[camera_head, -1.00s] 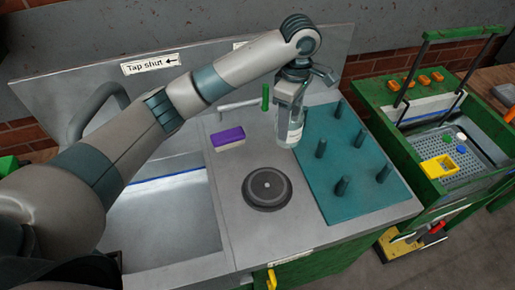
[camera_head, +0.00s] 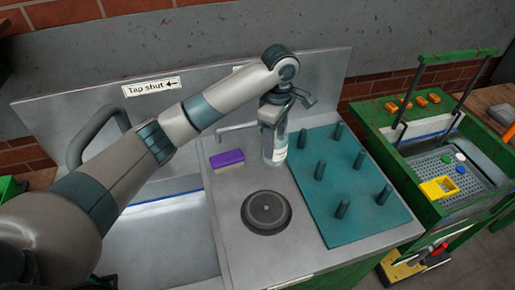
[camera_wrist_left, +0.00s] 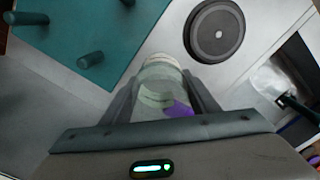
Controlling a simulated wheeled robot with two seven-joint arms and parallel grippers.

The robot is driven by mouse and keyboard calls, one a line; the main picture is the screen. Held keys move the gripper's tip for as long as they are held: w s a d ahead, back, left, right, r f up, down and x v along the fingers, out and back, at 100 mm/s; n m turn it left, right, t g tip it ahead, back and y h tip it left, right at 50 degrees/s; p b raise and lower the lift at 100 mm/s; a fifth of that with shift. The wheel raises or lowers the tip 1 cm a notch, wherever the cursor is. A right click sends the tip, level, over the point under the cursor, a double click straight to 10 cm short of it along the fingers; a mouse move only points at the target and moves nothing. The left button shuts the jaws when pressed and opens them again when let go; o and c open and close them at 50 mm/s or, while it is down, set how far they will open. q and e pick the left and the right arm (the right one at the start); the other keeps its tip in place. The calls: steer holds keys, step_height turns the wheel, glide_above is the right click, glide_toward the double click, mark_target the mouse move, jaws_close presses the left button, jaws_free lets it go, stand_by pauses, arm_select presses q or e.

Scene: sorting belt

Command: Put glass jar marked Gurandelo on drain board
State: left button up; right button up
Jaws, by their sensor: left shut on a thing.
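The clear glass jar (camera_head: 276,150) is upright in my left gripper (camera_head: 271,118), beside the left edge of the teal drain board (camera_head: 375,205). It has a pale label whose writing I cannot read. Whether its base touches the steel counter I cannot tell. In the left wrist view, the jar (camera_wrist_left: 158,85) sits between the two fingers, and the drain board (camera_wrist_left: 60,35) is at upper left. The drain board carries several upright pegs and no jar. My right gripper is not in view.
A round dark disc (camera_head: 266,212) is set in the counter in front of the jar. A purple sponge-like block (camera_head: 226,159) lies left of it. The sink (camera_head: 165,235) is under my left arm. A green cart (camera_head: 415,160) stands right of the drain board.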

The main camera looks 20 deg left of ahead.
arm_select(q)
steer(key=w+a+f+p, duration=0.1)
steer(key=w+a+f, duration=0.1)
steer(key=a, duration=0.3)
steer(key=shift+w+a+f, duration=0.25)
steer(key=shift+a+f, duration=0.1)
steer(key=shift+f, duration=0.4)
steer(key=shift+f, duration=0.1)
step_height(320, 180, down, 3)
steer(key=shift+r+p, duration=0.2)
steer(key=shift+p, duration=0.65)
steer(key=shift+f, duration=0.6)
steer(key=o, duration=1.2)
steer(key=shift+f, duration=0.1)
